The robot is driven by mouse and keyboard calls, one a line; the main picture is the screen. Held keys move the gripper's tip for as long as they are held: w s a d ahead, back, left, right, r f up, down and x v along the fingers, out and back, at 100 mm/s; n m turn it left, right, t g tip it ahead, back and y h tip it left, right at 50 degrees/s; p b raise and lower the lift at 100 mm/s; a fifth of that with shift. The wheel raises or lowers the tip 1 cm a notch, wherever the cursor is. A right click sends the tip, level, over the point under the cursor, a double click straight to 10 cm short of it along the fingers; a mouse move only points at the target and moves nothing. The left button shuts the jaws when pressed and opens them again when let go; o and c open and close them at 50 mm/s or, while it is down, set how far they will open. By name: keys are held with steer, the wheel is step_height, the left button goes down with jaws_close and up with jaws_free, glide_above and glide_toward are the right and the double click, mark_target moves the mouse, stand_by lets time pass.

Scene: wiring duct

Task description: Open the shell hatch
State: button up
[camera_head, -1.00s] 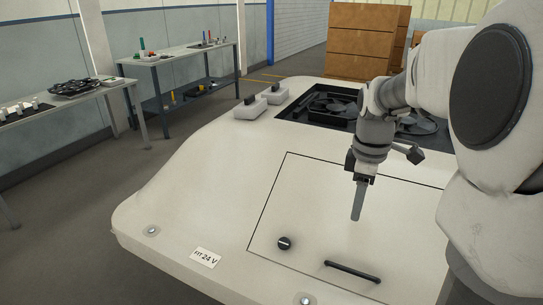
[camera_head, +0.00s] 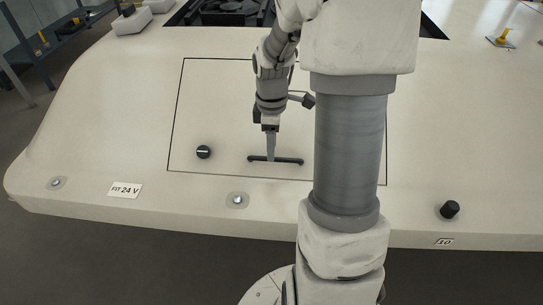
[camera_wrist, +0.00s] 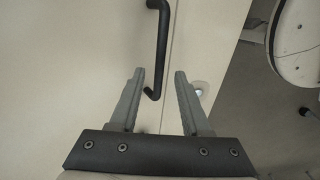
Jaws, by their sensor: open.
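The shell hatch (camera_head: 225,110) is a flat cream panel outlined by a dark seam, and it lies flush with the shell. Its black bar handle (camera_head: 290,161) is near the front edge, and a black knob (camera_head: 203,152) with a white mark is to its left. My gripper (camera_head: 270,159) points down at the handle. In the wrist view the two fingers of my gripper (camera_wrist: 159,75) are apart with nothing clamped. The handle (camera_wrist: 161,38) runs from the top edge, and its bent near end shows between the fingers. I cannot tell whether they touch it.
The shell front carries a "FIT 24 V" label (camera_head: 125,190), round fasteners (camera_head: 237,199) and another black knob (camera_head: 450,209) at right. An open dark bay (camera_head: 225,12) lies behind the hatch. My arm hides the hatch's right part.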

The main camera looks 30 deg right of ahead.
steer(key=shift+f, duration=1.3)
jaws_close()
stand_by(0.5)
